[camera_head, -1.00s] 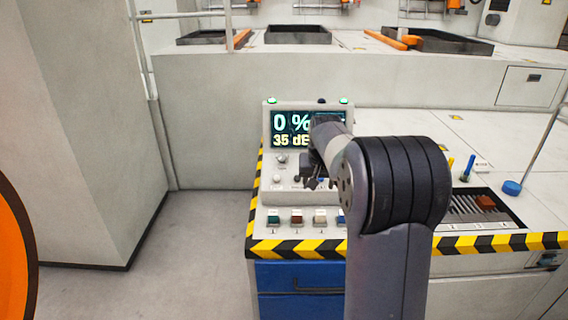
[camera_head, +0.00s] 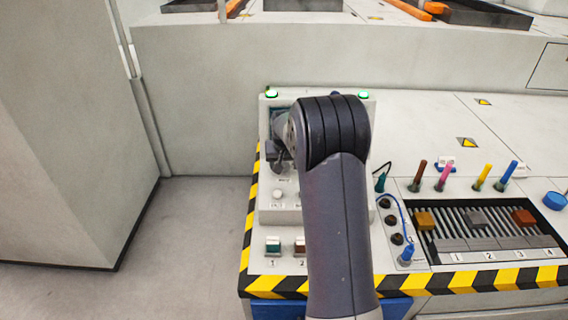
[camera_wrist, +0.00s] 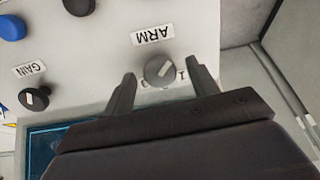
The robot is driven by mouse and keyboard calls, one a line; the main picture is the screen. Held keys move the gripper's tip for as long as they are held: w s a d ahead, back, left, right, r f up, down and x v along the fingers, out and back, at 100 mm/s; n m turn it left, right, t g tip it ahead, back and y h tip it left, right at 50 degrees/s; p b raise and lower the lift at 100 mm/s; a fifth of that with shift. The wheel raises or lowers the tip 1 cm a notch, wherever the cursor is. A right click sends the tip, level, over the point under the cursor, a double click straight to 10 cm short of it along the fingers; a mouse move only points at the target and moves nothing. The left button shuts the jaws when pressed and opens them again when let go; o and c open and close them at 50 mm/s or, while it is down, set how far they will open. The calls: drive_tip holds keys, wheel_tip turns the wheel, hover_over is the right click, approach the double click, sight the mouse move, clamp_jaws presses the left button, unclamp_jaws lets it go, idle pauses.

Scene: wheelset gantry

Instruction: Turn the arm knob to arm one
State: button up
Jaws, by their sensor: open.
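The arm knob (camera_wrist: 160,66) is a round grey dial with a pale pointer mark, below the upside-down ARM label (camera_wrist: 152,36) in the wrist view. A "1" shows to its right, and part of a "0" shows to its lower left. The pointer slants between lower left and upper right; I cannot tell which end is its tip. My gripper (camera_wrist: 159,74) is open, with one finger on each side of the knob. I cannot tell whether they touch it. In the head view my gripper (camera_head: 280,160) is at the console panel, and my arm hides most of the screen and the arm knob.
In the wrist view, the GAIN knob (camera_wrist: 34,98), a blue knob (camera_wrist: 10,27) and another dark knob (camera_wrist: 79,5) sit to the left. The screen (camera_wrist: 45,145) lies under my gripper. In the head view, coloured plugs and a slotted tray (camera_head: 480,243) are to the right.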

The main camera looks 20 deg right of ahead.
drive_tip(key=shift+c, duration=0.2)
drive_tip(key=c, duration=1)
drive_tip(key=shift+o, duration=0.2)
drive_tip(key=n, duration=0.4)
drive_tip(key=shift+n, duration=0.3)
drive_tip(key=n, duration=0.4)
drive_tip(key=shift+n, duration=0.3)
